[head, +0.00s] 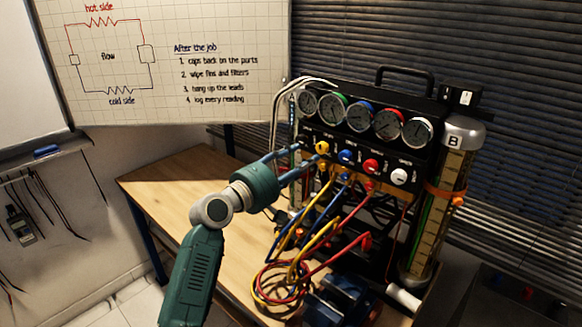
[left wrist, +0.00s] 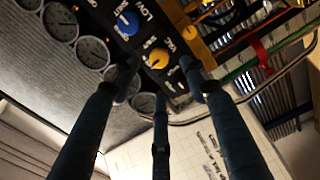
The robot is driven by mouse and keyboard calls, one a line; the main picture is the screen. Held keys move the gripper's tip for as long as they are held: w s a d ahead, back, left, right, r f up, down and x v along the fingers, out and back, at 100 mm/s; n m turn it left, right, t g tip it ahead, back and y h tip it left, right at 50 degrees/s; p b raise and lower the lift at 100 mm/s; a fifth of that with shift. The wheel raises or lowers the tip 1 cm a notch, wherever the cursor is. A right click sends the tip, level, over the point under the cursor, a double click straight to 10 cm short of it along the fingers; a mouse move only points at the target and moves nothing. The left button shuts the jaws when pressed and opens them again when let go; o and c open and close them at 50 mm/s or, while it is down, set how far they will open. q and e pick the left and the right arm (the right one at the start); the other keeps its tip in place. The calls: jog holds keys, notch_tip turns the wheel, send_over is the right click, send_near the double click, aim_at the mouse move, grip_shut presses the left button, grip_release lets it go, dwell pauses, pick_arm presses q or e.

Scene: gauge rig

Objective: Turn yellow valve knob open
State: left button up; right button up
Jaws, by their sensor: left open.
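The yellow valve knob (head: 323,147) is the leftmost in a row of knobs on the black gauge rig's front panel. In the left wrist view the yellow knob (left wrist: 158,58) carries a white pointer mark beside the lettering "VAC". My left gripper (head: 307,154) reaches in from the left, its fingers open and pointing at the knob. In the left wrist view its fingertips (left wrist: 159,68) lie around the knob, two at the sides and one below. Whether any finger touches the knob I cannot tell. My right gripper is not in view.
A blue knob (head: 346,156), a red knob (head: 371,166) and a white knob (head: 399,176) continue the row. Several gauges (head: 361,117) sit above. Coloured hoses (head: 303,240) hang below and coil on the wooden table (head: 185,180). A cylinder (head: 443,180) stands right.

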pick_arm(q)
jog(key=v, duration=0.3)
jog(key=shift+s+a, duration=0.2)
jog(key=shift+s, duration=0.1)
